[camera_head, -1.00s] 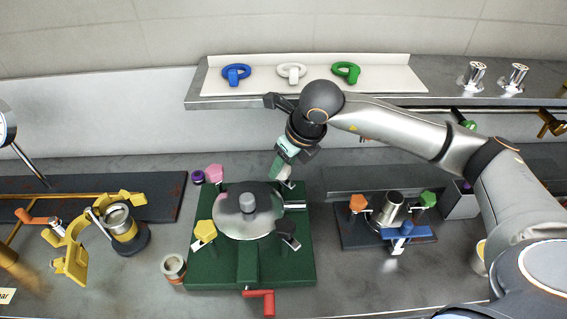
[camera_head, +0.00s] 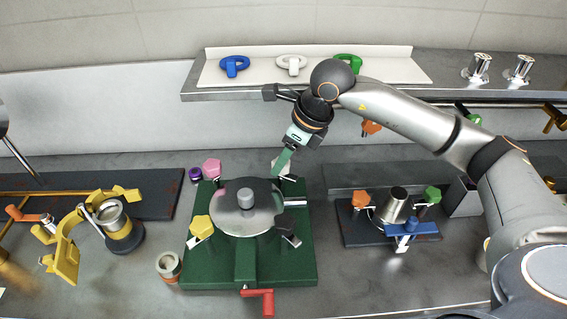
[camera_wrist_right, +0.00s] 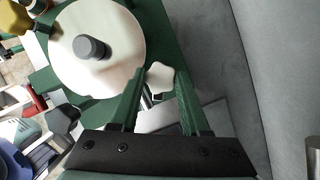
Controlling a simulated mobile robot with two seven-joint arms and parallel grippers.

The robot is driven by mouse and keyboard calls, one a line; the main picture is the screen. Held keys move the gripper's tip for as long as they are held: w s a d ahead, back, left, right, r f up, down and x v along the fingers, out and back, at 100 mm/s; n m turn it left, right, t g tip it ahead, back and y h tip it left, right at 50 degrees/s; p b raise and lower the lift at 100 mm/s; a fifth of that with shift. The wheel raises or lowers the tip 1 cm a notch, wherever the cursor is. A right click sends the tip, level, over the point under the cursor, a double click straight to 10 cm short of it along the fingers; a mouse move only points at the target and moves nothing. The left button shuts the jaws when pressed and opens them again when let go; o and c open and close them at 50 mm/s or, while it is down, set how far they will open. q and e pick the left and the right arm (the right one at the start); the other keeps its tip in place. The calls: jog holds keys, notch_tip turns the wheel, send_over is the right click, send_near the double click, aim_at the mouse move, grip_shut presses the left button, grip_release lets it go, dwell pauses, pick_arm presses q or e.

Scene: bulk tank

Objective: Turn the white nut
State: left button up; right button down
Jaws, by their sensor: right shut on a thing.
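The white nut (camera_wrist_right: 156,84) is a lobed knob at the edge of the round metal lid, between the green fingers of my right gripper (camera_wrist_right: 158,95) in the right wrist view. The gripper is shut on it. In the head view my right gripper (camera_head: 281,162) reaches down at the back right of the lid (camera_head: 230,219), and the white nut (camera_head: 277,165) is mostly hidden by the fingers. The lid has a grey centre knob (camera_head: 245,196) and sits on a green base (camera_head: 300,262). My left gripper is not in view.
Around the lid stand a pink nut (camera_head: 212,167), a yellow nut (camera_head: 201,226) and a black nut (camera_head: 285,223). A red handle (camera_head: 262,301) is at the front. A smaller fixture (camera_head: 352,232) stands right.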

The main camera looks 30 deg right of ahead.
jog(key=shift+w+n+g+y+b, duration=0.1)
jog(key=shift+n+g+y+b, duration=0.45)
jog(key=shift+n, duration=1.25)
jog(key=shift+c, duration=1.9)
grip_release()
